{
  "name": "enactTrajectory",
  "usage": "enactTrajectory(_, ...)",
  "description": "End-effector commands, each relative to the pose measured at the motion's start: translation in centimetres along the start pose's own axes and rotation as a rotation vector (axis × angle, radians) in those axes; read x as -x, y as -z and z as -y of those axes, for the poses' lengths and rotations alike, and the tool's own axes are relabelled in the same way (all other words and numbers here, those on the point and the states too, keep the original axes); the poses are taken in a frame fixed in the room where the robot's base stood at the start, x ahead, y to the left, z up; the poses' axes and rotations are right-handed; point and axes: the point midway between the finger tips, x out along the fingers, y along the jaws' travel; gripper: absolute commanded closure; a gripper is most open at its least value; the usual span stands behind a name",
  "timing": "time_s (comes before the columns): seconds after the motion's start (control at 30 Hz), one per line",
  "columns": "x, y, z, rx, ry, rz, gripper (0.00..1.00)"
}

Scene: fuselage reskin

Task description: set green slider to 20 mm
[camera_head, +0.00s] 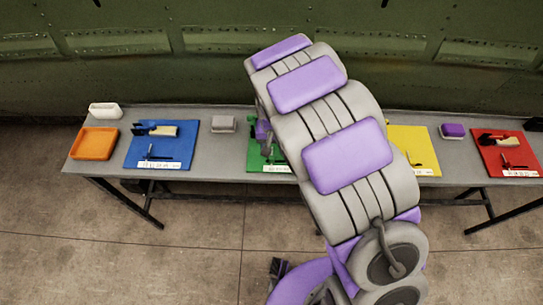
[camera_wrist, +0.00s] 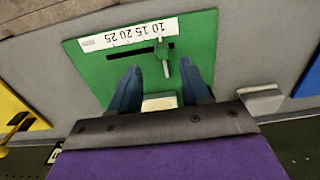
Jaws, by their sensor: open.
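The green board (camera_wrist: 92,68) fills the middle of the wrist view; it has a dark slot (camera_wrist: 122,52) and a white scale strip (camera_wrist: 100,41). The printed numbers, upside down here, run from 10 to 25. The green slider (camera_wrist: 160,50) stands at the right part of the slot, near the 10 end; its exact reading cannot be told. My gripper (camera_wrist: 161,72) is open, with one fingertip either side of the slider's line in view. Contact is not visible. In the head view my arm hides most of the green board (camera_head: 254,158).
A cream-topped block (camera_wrist: 158,101) on the green board shows between my fingers. A grey box (camera_wrist: 262,102) is at the right. Blue (camera_head: 180,145), yellow (camera_head: 425,150) and red (camera_head: 520,160) boards and an orange tray (camera_head: 94,143) share the grey table (camera_head: 213,158).

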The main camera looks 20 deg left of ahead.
Motion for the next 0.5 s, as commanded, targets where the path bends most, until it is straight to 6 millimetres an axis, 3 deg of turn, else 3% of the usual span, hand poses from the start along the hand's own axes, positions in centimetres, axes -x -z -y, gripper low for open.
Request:
enactTrajectory(0.03,-1.3,-0.1,0.1,0.0,-0.002,0.006,0.53)
enactTrajectory(0.2,-3.9,0.0,0.5,0.001,-0.007,0.006,0.53)
enactTrajectory(0.5,-5.7,0.0,0.5,0.001,-0.006,0.004,0.53)
